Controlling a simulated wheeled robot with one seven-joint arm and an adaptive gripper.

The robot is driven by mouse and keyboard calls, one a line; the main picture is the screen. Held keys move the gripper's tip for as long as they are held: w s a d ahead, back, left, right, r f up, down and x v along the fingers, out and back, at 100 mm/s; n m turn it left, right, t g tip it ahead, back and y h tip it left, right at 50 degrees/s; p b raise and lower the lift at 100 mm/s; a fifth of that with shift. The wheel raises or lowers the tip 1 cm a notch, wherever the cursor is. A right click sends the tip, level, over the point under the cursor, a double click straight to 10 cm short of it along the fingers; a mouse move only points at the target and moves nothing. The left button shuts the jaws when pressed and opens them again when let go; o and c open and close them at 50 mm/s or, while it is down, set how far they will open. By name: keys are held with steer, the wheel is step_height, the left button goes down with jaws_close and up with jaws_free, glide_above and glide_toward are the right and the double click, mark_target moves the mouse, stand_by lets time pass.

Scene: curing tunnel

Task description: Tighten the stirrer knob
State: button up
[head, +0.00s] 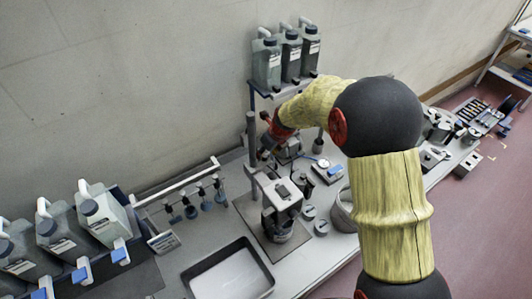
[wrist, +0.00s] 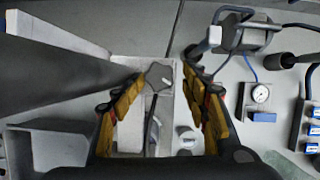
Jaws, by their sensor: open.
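The stirrer (head: 283,192) stands on the bench in the head view, with its upright post (head: 252,140) behind it. In the wrist view, a dark grey lobed knob (wrist: 158,77) shows on a pale block, beside a thick dark post (wrist: 60,68). My gripper (wrist: 164,78) is open, one finger on each side of the knob, with gaps visible on both sides. I cannot tell the depth between fingertips and knob. In the head view my gripper (head: 268,142) is beside the post, and the knob is hidden there.
Grey canisters (head: 290,55) stand on a raised shelf behind my arm. A rack with hanging paddles (head: 190,195) and a dark-rimmed tray (head: 228,276) lie left of the stirrer. A round gauge (wrist: 260,93) and a caged device (wrist: 240,32) sit right of my gripper in the wrist view.

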steer(key=shift+r, duration=0.1)
steer(key=v, duration=0.7)
steer(key=shift+r, duration=0.35)
steer(key=shift+s+d, duration=0.1)
steer(key=shift+s, duration=0.05)
steer(key=shift+c, duration=0.3)
stand_by(1.9)
